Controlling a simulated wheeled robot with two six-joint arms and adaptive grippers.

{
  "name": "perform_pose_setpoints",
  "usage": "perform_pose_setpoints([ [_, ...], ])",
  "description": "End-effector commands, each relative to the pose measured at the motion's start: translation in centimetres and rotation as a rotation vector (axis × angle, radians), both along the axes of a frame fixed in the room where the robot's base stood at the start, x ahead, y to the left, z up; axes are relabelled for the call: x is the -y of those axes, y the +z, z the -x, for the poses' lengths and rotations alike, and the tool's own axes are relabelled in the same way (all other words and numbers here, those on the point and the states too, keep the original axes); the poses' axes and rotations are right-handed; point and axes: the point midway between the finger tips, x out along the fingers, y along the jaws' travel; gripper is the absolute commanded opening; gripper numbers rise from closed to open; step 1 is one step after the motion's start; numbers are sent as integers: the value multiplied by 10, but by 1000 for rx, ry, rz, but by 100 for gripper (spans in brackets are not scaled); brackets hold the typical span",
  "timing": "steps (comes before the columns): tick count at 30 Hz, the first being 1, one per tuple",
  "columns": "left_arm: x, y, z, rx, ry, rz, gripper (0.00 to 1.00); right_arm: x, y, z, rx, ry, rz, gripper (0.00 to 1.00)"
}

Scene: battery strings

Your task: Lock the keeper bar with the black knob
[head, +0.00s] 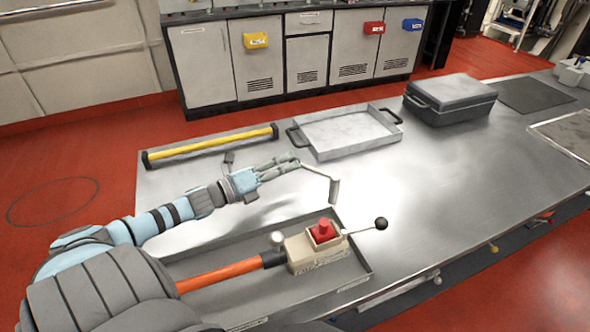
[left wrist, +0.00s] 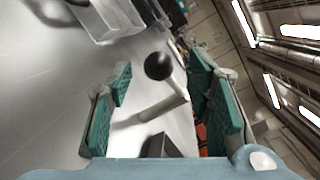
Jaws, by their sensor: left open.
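My left gripper (head: 280,168) reaches in from the left above the steel table, fingers pointing right. In the left wrist view its teal-padded fingers (left wrist: 163,108) stand wide apart. A black ball knob (left wrist: 158,66) shows in the gap between them, near a grey cylindrical bar (left wrist: 163,110). No contact shows. In the head view a thin bent grey bar (head: 333,190) is just right of the fingertips. A black knob (head: 381,223) on a thin rod sticks out from a beige block (head: 318,250) with a red top. I cannot tell whether both views show the same knob.
The beige block and an orange bar (head: 220,274) lie in a shallow grey tray (head: 352,288). Behind stand a yellow bar (head: 210,146), a pale handled tray (head: 347,131) and a dark grey case (head: 450,97). The table's right middle (head: 450,165) is clear.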

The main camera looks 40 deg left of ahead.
Motion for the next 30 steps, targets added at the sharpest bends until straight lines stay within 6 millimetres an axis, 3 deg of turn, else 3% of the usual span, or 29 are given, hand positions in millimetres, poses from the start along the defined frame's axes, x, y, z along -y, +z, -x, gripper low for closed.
perform_pose_setpoints([
  [1, 3, -7, -9, 6, -3, 0, 46, 0, -16, -3, 5, 0, 0, 38],
  [3, 6, -5, -18, 2, -5, -1, 46, 0, -19, -9, 15, 0, 0, 38],
  [7, 9, -2, -29, 1, -2, -1, 46, 0, -23, -17, 29, 1, 0, 38],
  [16, 10, 0, -31, 0, -1, 1, 46, 0, -23, -12, 21, 1, -1, 38],
  [24, 9, 0, -31, 0, -1, 0, 3, 0, -23, -12, 20, 1, -1, 38],
  [30, 9, 0, -31, -1, -2, -1, 0, 0, -23, -12, 19, 0, -1, 38],
])
